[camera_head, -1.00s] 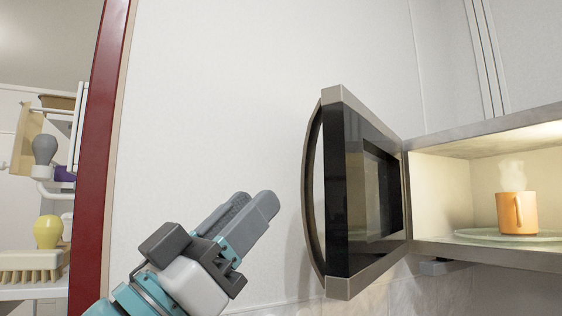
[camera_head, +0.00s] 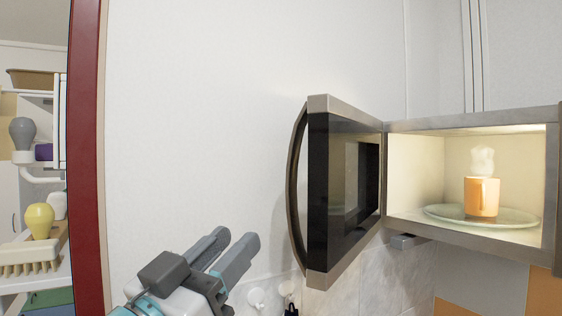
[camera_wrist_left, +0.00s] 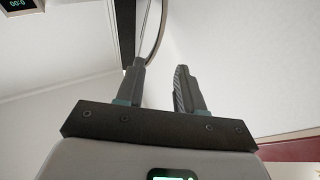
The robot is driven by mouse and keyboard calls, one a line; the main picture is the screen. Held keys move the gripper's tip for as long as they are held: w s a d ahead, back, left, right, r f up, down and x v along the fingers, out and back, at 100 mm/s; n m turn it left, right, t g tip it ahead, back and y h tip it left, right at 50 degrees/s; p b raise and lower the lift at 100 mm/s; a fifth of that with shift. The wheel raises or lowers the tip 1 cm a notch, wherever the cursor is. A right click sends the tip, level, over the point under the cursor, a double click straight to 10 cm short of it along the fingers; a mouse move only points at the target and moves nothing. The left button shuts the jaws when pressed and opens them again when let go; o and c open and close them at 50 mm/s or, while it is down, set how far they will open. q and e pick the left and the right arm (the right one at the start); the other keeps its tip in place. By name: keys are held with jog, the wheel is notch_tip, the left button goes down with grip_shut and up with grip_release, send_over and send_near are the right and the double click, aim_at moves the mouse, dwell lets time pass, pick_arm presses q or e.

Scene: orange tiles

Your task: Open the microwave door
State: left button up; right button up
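The microwave (camera_head: 480,245) is on the right in the head view, with its lit inside in sight. Its door (camera_head: 345,190) stands swung wide open to the left, its dark panel facing right and its curved handle (camera_head: 293,185) on the far left edge. My left gripper (camera_head: 238,245) is below and left of the handle, apart from it. In the left wrist view its two fingers (camera_wrist_left: 160,80) are spread with nothing between them; a curved strip, likely the handle (camera_wrist_left: 158,32), shows beyond them. My right gripper is not in view.
An orange mug (camera_head: 482,198) with steam above it stands on the glass plate (camera_head: 436,215) in the microwave. A dark red post (camera_head: 87,150) and shelves with bulbs and a brush (camera_head: 30,257) are at the left. White wall lies between post and door.

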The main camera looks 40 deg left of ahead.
aim_at(287, 184)
pick_arm(q)
jog(key=b+x, duration=0.1)
jog(key=x, duration=1.5)
jog(key=shift+w+a+r, duration=0.1)
jog(key=shift+w+r, duration=0.05)
jog(key=shift+w, duration=0.45)
jog(key=shift+s, duration=0.1)
grip_shut()
